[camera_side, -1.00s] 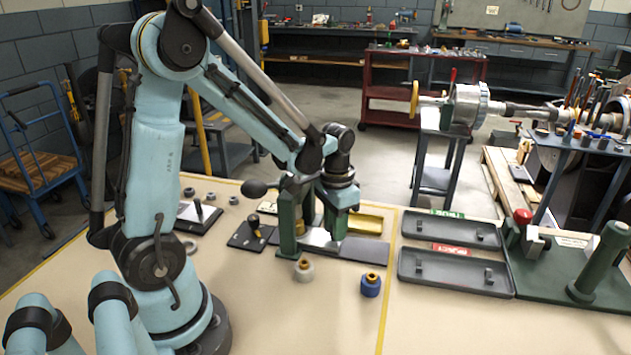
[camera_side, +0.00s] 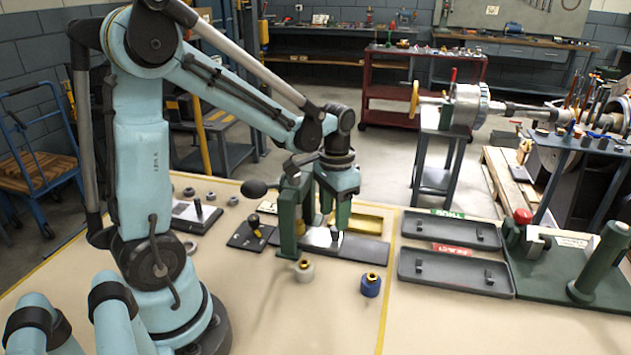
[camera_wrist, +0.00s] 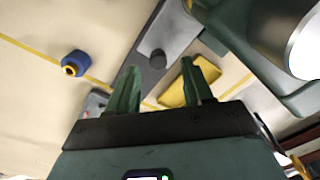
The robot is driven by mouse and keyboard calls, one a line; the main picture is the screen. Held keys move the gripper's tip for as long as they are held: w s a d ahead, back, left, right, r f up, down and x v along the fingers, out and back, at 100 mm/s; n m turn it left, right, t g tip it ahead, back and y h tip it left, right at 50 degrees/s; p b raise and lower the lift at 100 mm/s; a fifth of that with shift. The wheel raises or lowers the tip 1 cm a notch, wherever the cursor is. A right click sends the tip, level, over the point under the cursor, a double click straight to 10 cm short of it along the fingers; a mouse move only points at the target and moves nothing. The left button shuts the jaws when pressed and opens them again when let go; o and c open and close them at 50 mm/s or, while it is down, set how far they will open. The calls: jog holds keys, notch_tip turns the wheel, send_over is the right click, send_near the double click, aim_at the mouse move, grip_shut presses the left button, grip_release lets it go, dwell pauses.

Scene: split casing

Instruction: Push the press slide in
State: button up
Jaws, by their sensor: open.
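The press (camera_side: 291,222) is a green frame with a black ball lever, standing left of my gripper in the side view. Its slide (camera_side: 362,250) is a flat grey plate that sticks out to the right of the frame. My gripper (camera_side: 334,214) is open and empty, above the slide and just right of the press frame. I cannot tell the exact height above the knob.
A yellow tray (camera_side: 369,224) lies behind the slide. A blue bushing (camera_side: 371,285) and a pale bushing (camera_side: 304,271) stand in front. Two dark trays (camera_side: 453,271) lie to the right.

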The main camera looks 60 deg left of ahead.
notch_tip(320, 180, up, 8)
jog(key=shift+r, duration=0.15)
dwell(0.3)
jog(key=shift+s+d, duration=0.1)
jog(key=s+d+f+t, duration=0.1)
jog(key=s+d+t, duration=0.3)
jog(key=d+t, duration=0.3)
jog(key=shift+s+d+f, duration=0.15)
jog(key=shift+s+d, duration=0.2)
jog(key=shift+d, duration=0.35)
